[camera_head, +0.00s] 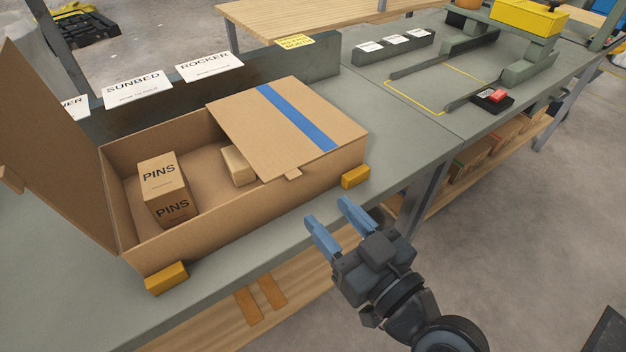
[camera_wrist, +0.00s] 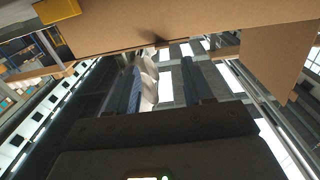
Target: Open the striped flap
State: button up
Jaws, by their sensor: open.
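The striped flap (camera_head: 270,120) is a cardboard panel with a blue stripe, lying over the right half of an open cardboard box (camera_head: 200,236). A small tab (camera_head: 293,174) sticks out from its front edge. The plain flap (camera_head: 55,150) at the left stands raised and tilted outward. My gripper (camera_head: 327,223) is open and empty, with blue fingers, in front of the box's right front side and apart from it. In the wrist view, my gripper's fingers (camera_wrist: 160,85) point up toward the box wall (camera_wrist: 180,25), with nothing visible between them.
A box marked PINS (camera_head: 163,190) and a small tan block (camera_head: 237,165) are inside the box. Yellow blocks (camera_head: 355,176) (camera_head: 166,279) stand at its front corners. Sign cards (camera_head: 209,66) line the back ledge. The grey bench right of the box is clear up to a yellow-outlined area.

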aim_at(296, 178)
jog(key=shift+r+p+x, duration=0.1)
jog(key=shift+p+x, duration=0.5)
jog(key=shift+x, duration=1.5)
jog(key=shift+r+p+x, duration=0.15)
jog(key=shift+p+x, duration=0.45)
jog(key=shift+x, duration=1.55)
jog(key=shift+s+a, duration=0.1)
grip_shut()
